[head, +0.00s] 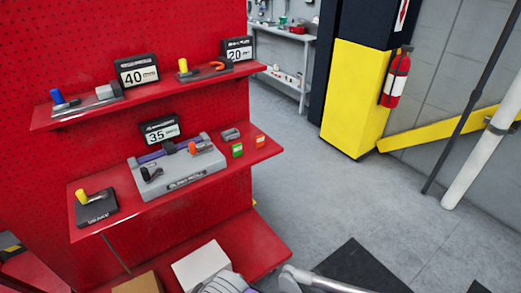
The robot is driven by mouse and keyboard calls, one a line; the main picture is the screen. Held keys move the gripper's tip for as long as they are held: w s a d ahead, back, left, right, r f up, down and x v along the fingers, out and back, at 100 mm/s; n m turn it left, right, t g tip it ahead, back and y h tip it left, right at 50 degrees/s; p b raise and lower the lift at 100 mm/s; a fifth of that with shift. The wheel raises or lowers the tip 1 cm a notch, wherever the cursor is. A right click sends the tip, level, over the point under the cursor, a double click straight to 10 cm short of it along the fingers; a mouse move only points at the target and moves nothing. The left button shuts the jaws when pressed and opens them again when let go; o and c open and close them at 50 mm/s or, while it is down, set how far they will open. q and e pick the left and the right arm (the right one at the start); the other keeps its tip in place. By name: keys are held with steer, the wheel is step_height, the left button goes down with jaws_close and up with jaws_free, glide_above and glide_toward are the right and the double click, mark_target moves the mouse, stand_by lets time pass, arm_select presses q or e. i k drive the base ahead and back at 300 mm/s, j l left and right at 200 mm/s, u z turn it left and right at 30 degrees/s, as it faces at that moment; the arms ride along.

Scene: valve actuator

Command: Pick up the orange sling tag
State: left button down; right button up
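A small orange tag (260,140) with a pale marking stands near the right end of the middle red shelf. A similar green tag (237,150) stands just to its left and nearer. Neither of my grippers can be made out in the head view. Pale grey rounded parts show at the bottom edge, cut off by the frame; they may be parts of my arms.
The middle shelf (120,212) also holds a grey case (180,182) with tools and a "35" sign (160,129). The upper shelf (70,119) carries tools and an orange curved piece (217,66). A white box (201,264) sits below. Open floor (310,170) lies right.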

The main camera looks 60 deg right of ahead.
mark_target(259, 139)
steer(key=z, duration=0.45)
steer(key=l+z, duration=0.1)
steer(key=z, duration=0.3)
steer(key=i+z, duration=0.1)
steer(key=z, duration=0.8)
steer(key=i+l, duration=0.05)
